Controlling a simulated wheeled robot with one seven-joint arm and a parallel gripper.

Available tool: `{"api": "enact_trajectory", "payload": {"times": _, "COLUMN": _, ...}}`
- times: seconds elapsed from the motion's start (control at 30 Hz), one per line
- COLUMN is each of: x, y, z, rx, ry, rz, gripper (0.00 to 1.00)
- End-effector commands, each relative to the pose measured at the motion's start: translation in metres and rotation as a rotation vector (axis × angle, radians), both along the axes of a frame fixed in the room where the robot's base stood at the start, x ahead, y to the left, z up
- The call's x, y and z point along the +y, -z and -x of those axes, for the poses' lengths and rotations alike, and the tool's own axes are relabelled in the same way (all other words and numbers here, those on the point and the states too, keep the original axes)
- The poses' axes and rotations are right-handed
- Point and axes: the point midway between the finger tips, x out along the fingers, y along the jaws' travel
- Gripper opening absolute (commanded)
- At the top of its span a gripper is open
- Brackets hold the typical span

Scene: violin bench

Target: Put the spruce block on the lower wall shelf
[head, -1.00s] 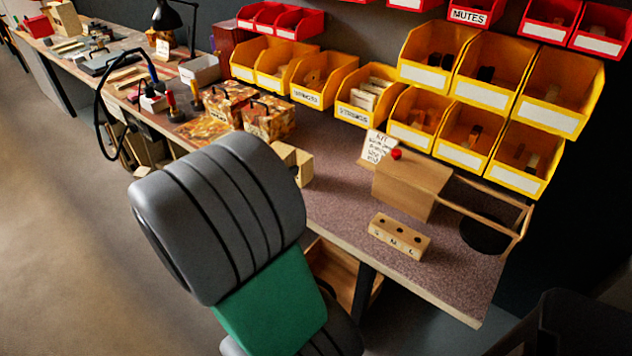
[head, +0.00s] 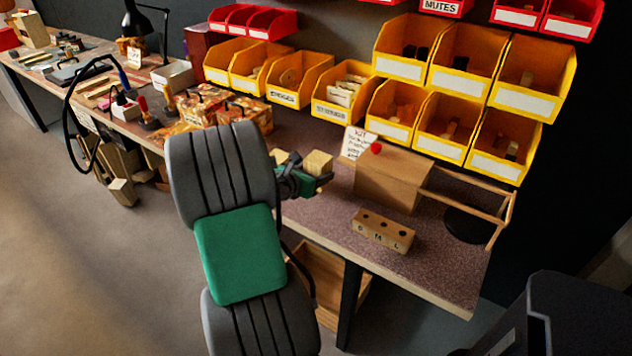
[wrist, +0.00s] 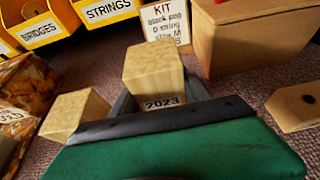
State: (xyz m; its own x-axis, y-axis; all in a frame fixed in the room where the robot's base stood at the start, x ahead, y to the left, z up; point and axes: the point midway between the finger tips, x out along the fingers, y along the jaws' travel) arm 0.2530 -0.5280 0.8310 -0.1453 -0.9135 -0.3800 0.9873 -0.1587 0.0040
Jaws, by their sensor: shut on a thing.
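A pale wooden block labelled "2023" (wrist: 153,72) is held between the dark jaws of my gripper (wrist: 160,104) in the wrist view. The same block (head: 318,162) shows at the end of my gripper (head: 307,182) in the head view, above or at the bench top. A second similar pale block (wrist: 75,115) stands just left of my gripper in the wrist view; it is partly hidden behind my gripper in the head view. The lower faces of the held block are hidden. I cannot make out a plain wall shelf in these frames.
Yellow bins (head: 405,52) and red bins (head: 253,20) line the wall above the bench (head: 330,215). A wooden box (head: 393,182) with a KIT card (head: 355,143) stands right of my gripper. A block with holes (head: 383,232) sits in front of it. Patterned boxes (head: 240,112) stand left.

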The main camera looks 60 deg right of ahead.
Motion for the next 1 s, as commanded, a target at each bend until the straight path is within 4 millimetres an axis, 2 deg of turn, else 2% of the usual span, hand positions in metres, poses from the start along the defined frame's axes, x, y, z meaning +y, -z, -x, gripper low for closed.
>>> {"api": "enact_trajectory", "payload": {"times": 0.03, "x": 0.001, "y": 0.016, "z": -0.001, "rx": 0.005, "ry": -0.002, "rz": -0.004, "gripper": 0.08}}
{"api": "enact_trajectory", "payload": {"times": 0.1, "x": 0.001, "y": 0.025, "z": -0.001, "rx": 0.004, "ry": -0.002, "rz": -0.003, "gripper": 0.08}}
{"api": "enact_trajectory", "payload": {"times": 0.43, "x": 0.002, "y": 0.027, "z": -0.001, "rx": 0.002, "ry": -0.002, "rz": -0.001, "gripper": 0.08}}
{"api": "enact_trajectory", "payload": {"times": 0.47, "x": 0.002, "y": 0.028, "z": -0.001, "rx": 0.003, "ry": -0.002, "rz": -0.002, "gripper": 0.55}}
{"api": "enact_trajectory", "payload": {"times": 0.73, "x": 0.002, "y": 0.027, "z": -0.001, "rx": 0.002, "ry": -0.002, "rz": -0.002, "gripper": 0.76}}
{"api": "enact_trajectory", "payload": {"times": 1.0, "x": 0.002, "y": 0.024, "z": -0.001, "rx": 0.001, "ry": -0.002, "rz": -0.001, "gripper": 0.76}}
